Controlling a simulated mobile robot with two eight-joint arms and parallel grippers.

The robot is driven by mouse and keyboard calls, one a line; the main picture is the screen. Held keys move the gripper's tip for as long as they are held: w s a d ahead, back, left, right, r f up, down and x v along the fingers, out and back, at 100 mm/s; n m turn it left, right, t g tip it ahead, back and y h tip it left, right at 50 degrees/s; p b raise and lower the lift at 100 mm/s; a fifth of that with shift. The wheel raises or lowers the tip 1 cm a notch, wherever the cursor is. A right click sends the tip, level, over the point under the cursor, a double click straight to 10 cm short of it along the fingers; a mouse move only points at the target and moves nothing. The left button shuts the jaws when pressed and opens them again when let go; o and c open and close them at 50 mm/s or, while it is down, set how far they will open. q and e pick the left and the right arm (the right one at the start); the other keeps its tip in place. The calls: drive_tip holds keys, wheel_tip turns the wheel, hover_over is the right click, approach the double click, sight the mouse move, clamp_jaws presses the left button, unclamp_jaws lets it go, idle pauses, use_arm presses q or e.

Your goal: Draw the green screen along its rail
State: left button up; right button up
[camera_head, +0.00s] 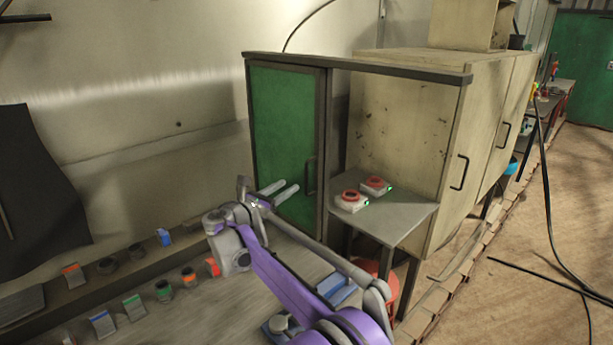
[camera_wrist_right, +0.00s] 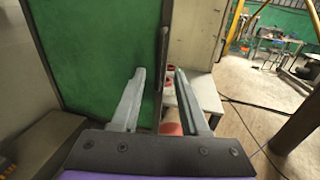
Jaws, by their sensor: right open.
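The green screen (camera_head: 284,135) is an upright green panel in a dark frame, hanging under a dark rail (camera_head: 400,70) at the rail's left end. A dark bar handle (camera_head: 309,176) is on its right side. My right gripper (camera_head: 289,186) is open and empty, its two grey fingers pointing at the screen, left of and a little below the handle. In the right wrist view, the screen (camera_wrist_right: 95,45) fills the left, and its dark right edge and handle (camera_wrist_right: 163,45) line up with the gap between the fingertips (camera_wrist_right: 160,72). The exact distance is unclear. My left gripper is not in view.
Right of the screen is an open bay with a grey shelf (camera_head: 400,222) bearing two red-and-white devices (camera_head: 351,200). Beige cabinets (camera_head: 487,130) stand further right. A bench (camera_head: 120,275) with several small coloured items runs along the left. Black cables lie on the floor at right.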

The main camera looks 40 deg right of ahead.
sight(306, 174)
drive_tip(key=p+x, duration=0.1)
drive_tip(key=x, duration=0.9)
drive_tip(key=shift+w+d+p, duration=0.15)
drive_tip(key=shift+d+p, duration=0.15)
drive_tip(key=shift+d, duration=0.05)
clamp_jaws()
idle(0.9)
